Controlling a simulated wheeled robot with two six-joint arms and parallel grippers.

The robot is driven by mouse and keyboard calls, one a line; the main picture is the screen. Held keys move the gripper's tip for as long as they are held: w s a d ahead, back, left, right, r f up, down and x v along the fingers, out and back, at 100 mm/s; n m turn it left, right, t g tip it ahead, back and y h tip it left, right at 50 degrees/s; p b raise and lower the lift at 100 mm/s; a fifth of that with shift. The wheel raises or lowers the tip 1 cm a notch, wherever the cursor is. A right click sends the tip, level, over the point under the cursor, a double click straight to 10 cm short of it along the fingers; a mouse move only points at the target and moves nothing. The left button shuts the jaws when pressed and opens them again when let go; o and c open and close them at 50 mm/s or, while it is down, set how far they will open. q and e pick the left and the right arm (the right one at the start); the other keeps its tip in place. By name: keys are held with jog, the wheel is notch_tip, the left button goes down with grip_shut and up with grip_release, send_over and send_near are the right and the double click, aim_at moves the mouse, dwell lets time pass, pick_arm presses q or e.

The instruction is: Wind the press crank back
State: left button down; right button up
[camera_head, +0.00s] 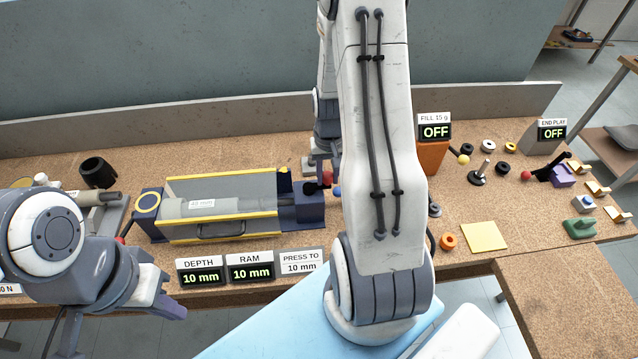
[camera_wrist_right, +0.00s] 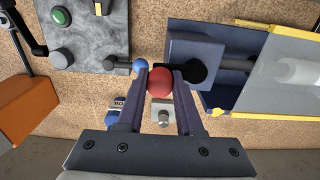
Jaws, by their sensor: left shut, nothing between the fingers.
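The press (camera_head: 222,205) lies on the bench left of centre, with a yellow-edged guard, a grey cylinder and a dark blue end block (camera_head: 302,205). The block also shows in the right wrist view (camera_wrist_right: 205,48). The crank's red knob (camera_wrist_right: 160,82) sits between the fingertips of my right gripper (camera_wrist_right: 161,88), which touch it on both sides. In the head view my right arm hides part of the crank area. My left gripper (camera_head: 66,335) is shut and empty at the lower left, in front of the bench. Signs read DEPTH 10 mm, RAM 10 mm (camera_head: 250,269) and PRESS TO 10 mm (camera_head: 301,262).
A blue knob (camera_wrist_right: 139,66) and a grey plate with a green button (camera_wrist_right: 61,17) are close to my right fingers. An orange box (camera_head: 432,157) marked FILL 15 g OFF, a yellow pad (camera_head: 484,237) and several small parts occupy the bench's right side. A wall stands behind.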

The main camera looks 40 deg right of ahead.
grip_shut()
jog(key=n, duration=0.1)
jog(key=w+n, duration=0.1)
jog(key=n, duration=0.1)
jog(key=shift+w+d+p, duration=0.15)
jog(key=shift+d+p, duration=0.05)
jog(key=shift+p, duration=0.2)
jog(key=shift+w+d+n, duration=0.15)
jog(key=shift+w+n, duration=0.25)
jog(key=shift+n, duration=0.6)
jog(key=shift+w, duration=0.1)
jog(key=w+n, duration=0.1)
jog(key=n, duration=0.1)
jog(key=shift+r+n+p, duration=0.1)
jog(key=shift+n+p, duration=0.2)
jog(key=shift+p, duration=0.1)
jog(key=shift+w+n, duration=0.5)
jog(key=shift+n, duration=0.6)
